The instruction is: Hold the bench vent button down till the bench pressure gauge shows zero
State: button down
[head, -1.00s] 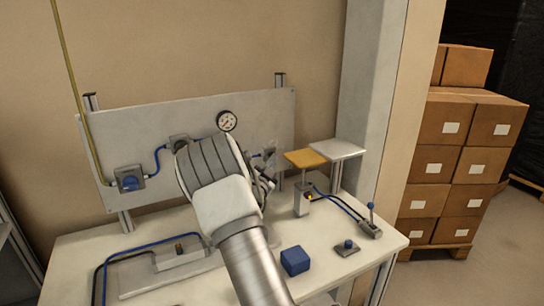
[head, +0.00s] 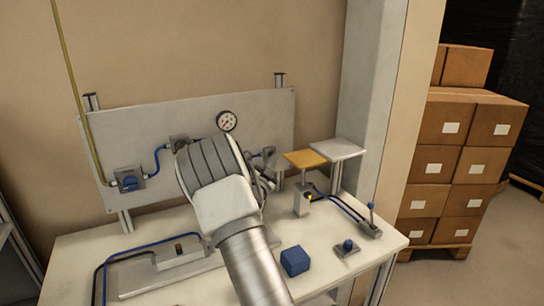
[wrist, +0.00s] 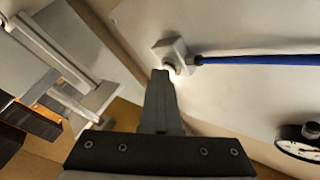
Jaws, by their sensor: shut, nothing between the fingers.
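The bench pressure gauge (head: 226,121) is a round white dial at the top of the grey back panel. It also shows, tilted and partly cut off, in the wrist view (wrist: 300,149), where its reading is too small to tell. The vent button (wrist: 171,68) appears as a small round piece on a pale block (wrist: 170,50) with a blue hose. My gripper (wrist: 161,74) is shut and empty, its fingertips at the button and seeming to touch it. They partly cover it, so I cannot tell how far it is pressed. In the head view my arm hides most of the gripper.
A yellow plate (head: 306,158) on a post stands right of my gripper.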

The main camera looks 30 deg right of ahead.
jog(key=shift+s+b, duration=0.5)
jog(key=shift+s, duration=0.3)
jog(key=s+b, duration=0.2)
jog(key=s, duration=0.3)
jog(key=shift+a, duration=0.15)
jog(key=shift+r, duration=0.1)
dwell(0.4)
